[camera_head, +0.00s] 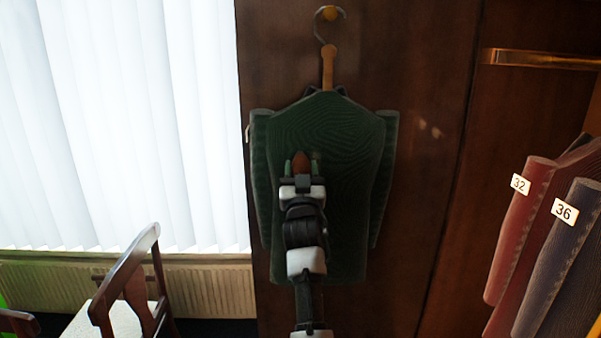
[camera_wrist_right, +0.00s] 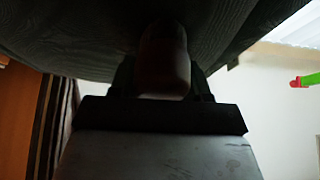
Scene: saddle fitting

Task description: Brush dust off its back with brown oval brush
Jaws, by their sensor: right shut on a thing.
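A dark green jacket (camera_head: 345,130) hangs with its back towards me on a wooden hanger (camera_head: 328,68), hooked on a knob on the brown panel. My right gripper (camera_head: 301,168) is in front of the middle of the jacket's back and is shut on the brown oval brush (camera_head: 300,160). In the right wrist view the brush (camera_wrist_right: 163,62) is dark between the fingers, with the jacket cloth (camera_wrist_right: 90,35) right above it. I cannot tell whether the bristles touch the cloth. No dust can be made out on the part that shows. My left gripper is not in view.
Jackets with number tags 32 (camera_head: 520,184) and 36 (camera_head: 564,212) hang at the right, below a brass rail (camera_head: 540,60). A wooden chair (camera_head: 135,285) stands at the lower left, before the radiator (camera_head: 215,285) and white blinds (camera_head: 110,120).

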